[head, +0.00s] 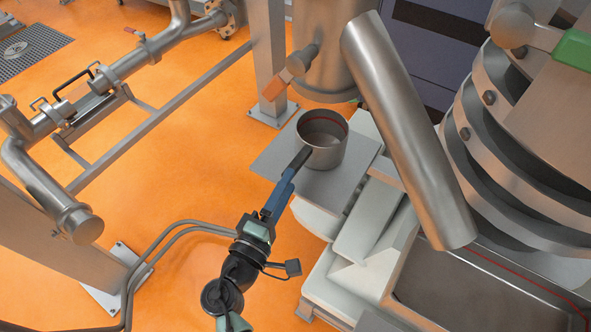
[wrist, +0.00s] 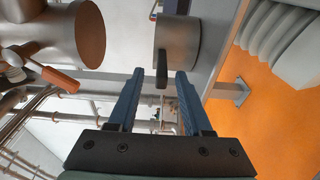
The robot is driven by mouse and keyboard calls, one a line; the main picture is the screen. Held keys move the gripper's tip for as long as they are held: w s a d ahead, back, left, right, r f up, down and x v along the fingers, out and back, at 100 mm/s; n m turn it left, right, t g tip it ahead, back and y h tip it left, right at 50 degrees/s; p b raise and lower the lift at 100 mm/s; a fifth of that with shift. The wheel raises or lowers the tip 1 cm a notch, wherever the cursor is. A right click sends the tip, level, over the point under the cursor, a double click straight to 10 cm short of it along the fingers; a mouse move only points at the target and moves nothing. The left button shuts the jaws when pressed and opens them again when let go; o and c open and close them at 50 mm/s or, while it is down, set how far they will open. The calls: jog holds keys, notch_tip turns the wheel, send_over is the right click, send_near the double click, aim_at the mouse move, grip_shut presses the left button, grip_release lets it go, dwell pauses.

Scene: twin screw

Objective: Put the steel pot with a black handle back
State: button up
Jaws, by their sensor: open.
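The steel pot (head: 329,148) stands upright on a flat grey plate (head: 270,162). Its short black handle (head: 301,158) points toward my gripper. My gripper (head: 293,170) has blue fingers and comes in from the lower left. In the wrist view the pot (wrist: 178,42) is just beyond the fingertips. The handle (wrist: 161,78) shows between the two open fingers (wrist: 160,75), with a gap on each side. The handle's end appears to reach in between the fingertips.
A thick slanted steel pipe (head: 410,130) hangs close right of the pot. A steel cylinder (head: 322,60) with an orange-handled valve (head: 286,78) is just behind it. A large ringed machine (head: 515,140) stands at right. Open orange floor (head: 190,180) lies left.

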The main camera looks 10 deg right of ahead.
jog(key=v, duration=0.6)
jog(key=w+r+m, duration=0.2)
jog(key=w+r, duration=0.1)
jog(key=r, duration=0.2)
jog(key=w+r+m+y, duration=0.1)
jog(key=w+r+m, duration=0.1)
jog(key=r, duration=0.3)
jog(key=w+r+m+t+y+b, duration=0.1)
jog(key=w+r+m, duration=0.2)
jog(key=r, duration=0.2)
jog(key=shift+w+d+r, duration=0.15)
jog(key=shift+w+r, duration=0.15)
jog(key=shift+r, duration=0.1)
notch_tip(320, 180, up, 15)
jog(key=m+t+y, duration=0.3)
jog(key=t, duration=0.1)
jog(key=s+a+r+t+y, duration=0.1)
jog(key=s+r, duration=0.3)
jog(key=r, duration=0.4)
jog(key=s+a+r+t+y, duration=0.1)
jog(key=s+r+t+y, duration=0.2)
jog(key=r, duration=0.5)
jog(key=s+r+t+y, duration=0.1)
jog(key=s+r+t, duration=0.3)
jog(key=r, duration=0.4)
jog(key=shift+s+a+m+y, duration=0.3)
jog(key=shift+s+a+y, duration=0.1)
jog(key=shift+s, duration=0.5)
